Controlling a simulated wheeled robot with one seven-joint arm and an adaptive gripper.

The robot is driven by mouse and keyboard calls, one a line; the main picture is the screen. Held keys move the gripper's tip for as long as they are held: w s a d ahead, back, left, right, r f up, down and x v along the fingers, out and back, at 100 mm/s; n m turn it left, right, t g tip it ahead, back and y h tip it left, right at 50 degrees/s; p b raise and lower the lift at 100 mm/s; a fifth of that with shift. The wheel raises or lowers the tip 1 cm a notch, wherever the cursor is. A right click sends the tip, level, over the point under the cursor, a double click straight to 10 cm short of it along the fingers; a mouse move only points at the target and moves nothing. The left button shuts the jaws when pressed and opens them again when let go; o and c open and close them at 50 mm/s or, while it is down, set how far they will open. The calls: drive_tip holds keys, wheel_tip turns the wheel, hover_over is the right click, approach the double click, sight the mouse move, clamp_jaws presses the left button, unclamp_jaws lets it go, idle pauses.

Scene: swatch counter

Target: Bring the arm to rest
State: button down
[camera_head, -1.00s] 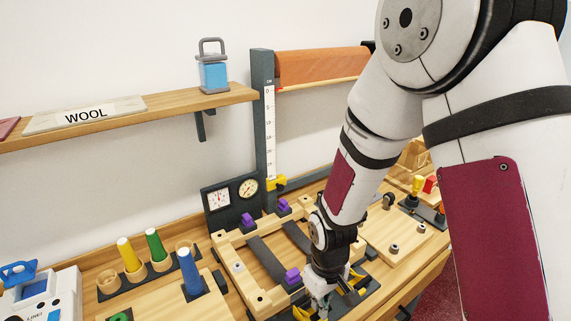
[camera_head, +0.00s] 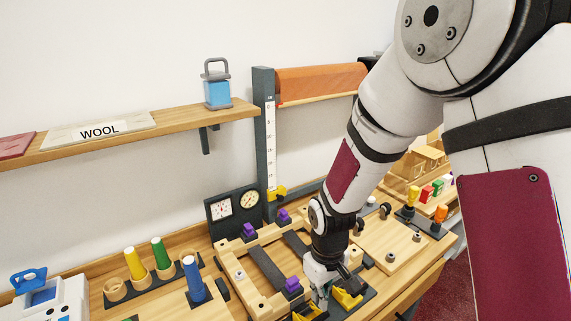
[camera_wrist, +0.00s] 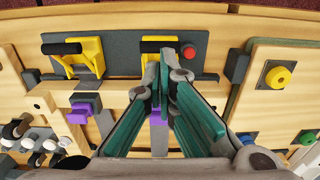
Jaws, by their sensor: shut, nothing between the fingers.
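My gripper (camera_wrist: 163,72) is shut and empty in the wrist view, its green-padded fingers together. It is over the counter's front part, in front of a dark plate with two yellow toggle clamps (camera_wrist: 88,57) and a red button (camera_wrist: 188,51). In the head view my gripper (camera_head: 322,290) hangs low at the end of my arm, beside the yellow clamps (camera_head: 347,299). Its fingertips are hard to make out there. I cannot tell whether the fingers touch anything below.
A wooden frame with purple clips (camera_head: 293,284) lies beside my gripper. Coloured cones (camera_head: 193,278) stand to the left. A board with knobs (camera_head: 391,257) lies to the right. A post with a scale (camera_head: 270,150) and a shelf (camera_head: 160,130) rise behind.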

drive_tip(key=s+d+r+m+t+b, duration=0.1)
drive_tip(key=d+r+m, duration=0.15)
drive_tip(key=r, duration=0.65)
drive_tip(key=s+d+r+m+t+b, duration=0.15)
drive_tip(key=d+r, duration=0.25)
drive_tip(key=r, duration=0.4)
drive_tip(key=s+d+r+m+t, duration=0.2)
drive_tip(key=s+d+r+t, duration=0.1)
drive_tip(key=s+r, duration=0.5)
drive_tip(key=shift+s+d+r+m+b, duration=0.35)
drive_tip(key=shift+s+d, duration=0.35)
drive_tip(key=shift+s, duration=0.5)
drive_tip(key=shift+r, duration=0.1)
